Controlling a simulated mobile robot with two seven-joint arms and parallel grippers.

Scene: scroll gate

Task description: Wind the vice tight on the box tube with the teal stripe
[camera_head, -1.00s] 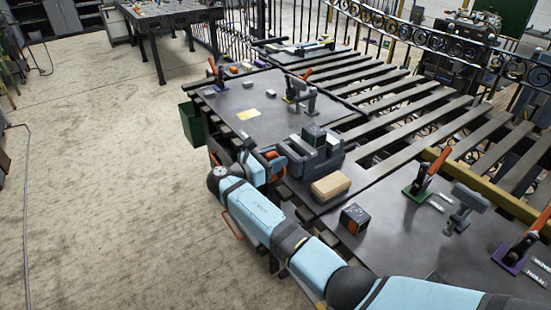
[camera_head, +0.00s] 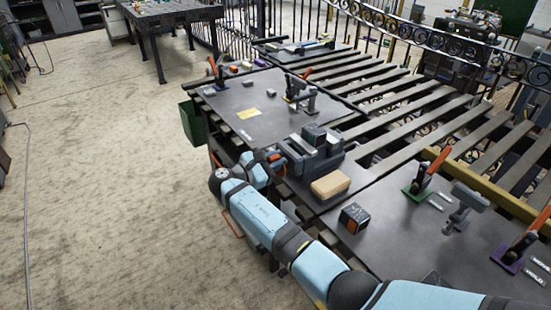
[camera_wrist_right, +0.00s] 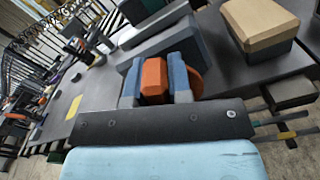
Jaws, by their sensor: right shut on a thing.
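The vice (camera_head: 322,160) is a grey-blue block on the near dark bench plate, in the middle of the head view. A dark box tube (camera_head: 313,133) sits at its jaws; I cannot make out a teal stripe on it, nor whether the jaws touch it. My right gripper (camera_head: 273,160) is at the vice's left end, shut on the orange handle. In the right wrist view the orange handle (camera_wrist_right: 154,80) stands between the two blue-grey fingers, with a round orange part behind the right finger. My left gripper is not in view.
A tan block (camera_head: 331,183) lies right in front of the vice. A dark box with an orange stripe (camera_head: 354,218) stands nearer, by the plate edge. Orange-handled clamps (camera_head: 425,178) stand to the right. A green bin (camera_head: 194,124) hangs off the left edge.

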